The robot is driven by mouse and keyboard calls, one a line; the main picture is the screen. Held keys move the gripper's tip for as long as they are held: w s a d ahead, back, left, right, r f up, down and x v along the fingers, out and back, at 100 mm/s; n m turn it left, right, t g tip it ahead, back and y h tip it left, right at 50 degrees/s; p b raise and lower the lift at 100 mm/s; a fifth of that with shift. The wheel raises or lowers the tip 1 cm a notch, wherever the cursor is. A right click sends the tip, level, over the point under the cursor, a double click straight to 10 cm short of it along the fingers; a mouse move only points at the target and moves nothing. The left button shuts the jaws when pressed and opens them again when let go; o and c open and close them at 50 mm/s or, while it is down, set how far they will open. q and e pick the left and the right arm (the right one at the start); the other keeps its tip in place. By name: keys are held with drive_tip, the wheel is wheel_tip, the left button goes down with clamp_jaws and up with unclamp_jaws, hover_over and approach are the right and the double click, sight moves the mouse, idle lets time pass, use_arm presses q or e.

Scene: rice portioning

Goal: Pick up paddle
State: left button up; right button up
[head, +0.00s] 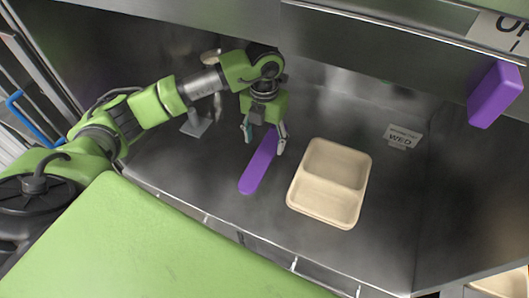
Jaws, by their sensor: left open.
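A purple paddle (258,168) lies on the metal counter, its lower end toward the front and its upper end running up behind my left gripper. My left gripper (265,142) is open, with its two fingers on either side of the paddle's upper part. I cannot tell whether the fingers touch the paddle. The paddle's upper end is partly hidden by the gripper. My right gripper is not in view.
A beige two-compartment tray (330,184) stands just right of the paddle, looking empty. A small sign reading WED (402,138) stands at the right. A purple block (495,95) is at the upper right. A metal shelf edge runs above.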

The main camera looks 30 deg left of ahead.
sight(264, 154)
use_arm(q)
wheel_tip(264, 154, down, 4)
drive_tip(key=shift+s+r+p, duration=0.1)
drive_tip(key=shift+r+p, duration=0.1)
drive_tip(key=shift+p, duration=0.8)
drive_tip(key=shift+f, duration=0.55)
drive_tip(key=c, duration=1.2)
drive_tip(key=shift+c, duration=0.2)
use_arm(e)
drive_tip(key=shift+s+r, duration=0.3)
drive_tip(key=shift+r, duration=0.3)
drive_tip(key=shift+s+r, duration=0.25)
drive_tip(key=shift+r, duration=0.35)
use_arm(q)
drive_tip(key=shift+r, duration=0.15)
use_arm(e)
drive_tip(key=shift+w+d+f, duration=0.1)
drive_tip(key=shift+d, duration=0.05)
